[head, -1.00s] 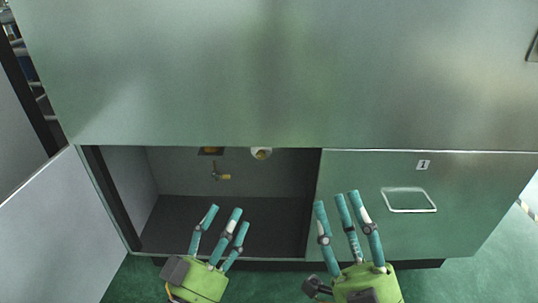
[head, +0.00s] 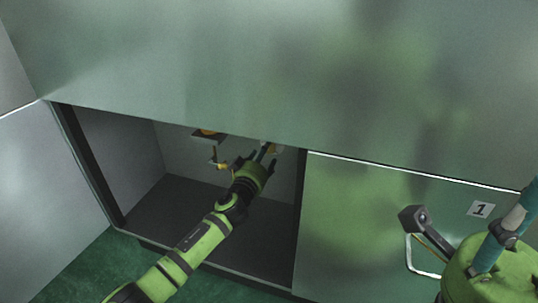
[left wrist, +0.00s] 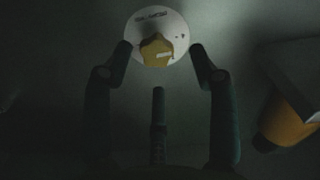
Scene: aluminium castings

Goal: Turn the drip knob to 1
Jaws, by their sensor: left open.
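The drip knob (left wrist: 155,51) is a yellow knob on a round white dial (left wrist: 158,20) with dark markings, seen in the left wrist view. My left gripper (head: 268,152) reaches into the open cabinet bay. In the left wrist view my left gripper (left wrist: 160,52) is open, with one finger on each side of the dial and a third below it. I cannot tell whether any finger touches the knob. In the head view the gripper mostly hides the dial (head: 278,149).
A brass tap (head: 217,158) and a dark bracket with a yellow part (head: 208,134) are on the bay's back wall, left of my left gripper. The cabinet's upper panel (head: 240,90) overhangs the bay. A drawer (head: 345,225) labelled 1 is to the right.

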